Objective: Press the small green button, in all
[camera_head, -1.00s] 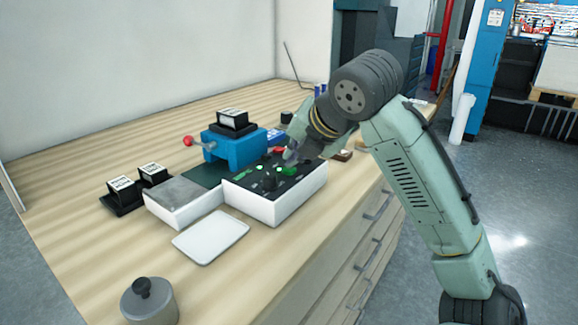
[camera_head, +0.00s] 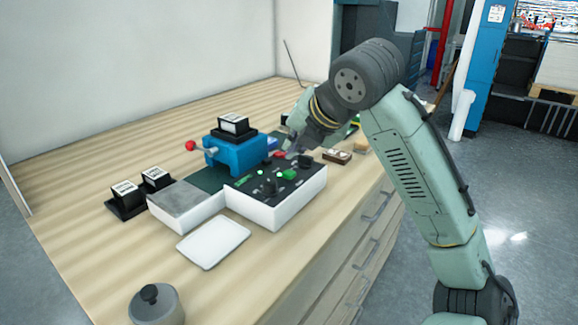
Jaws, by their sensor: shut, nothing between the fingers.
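A white control box (camera_head: 285,207) with a dark top panel stands on the wooden bench. On its panel are a larger green control (camera_head: 288,174), a small bright green spot (camera_head: 260,172) and a green strip (camera_head: 242,180); which is the small green button I cannot tell for certain. A black knob (camera_head: 269,187) stands near the front of the panel. My gripper (camera_head: 292,155) is shut and empty, pointing down over the panel's back part, just behind the larger green control. Whether its tip touches the panel is not clear.
A blue device (camera_head: 236,154) with a red-knobbed lever stands behind the box. A white tray (camera_head: 213,243), a grey lidded pot (camera_head: 157,305) and black stamp-like blocks (camera_head: 126,199) lie to the left and front. The left of the bench (camera_head: 60,200) is clear.

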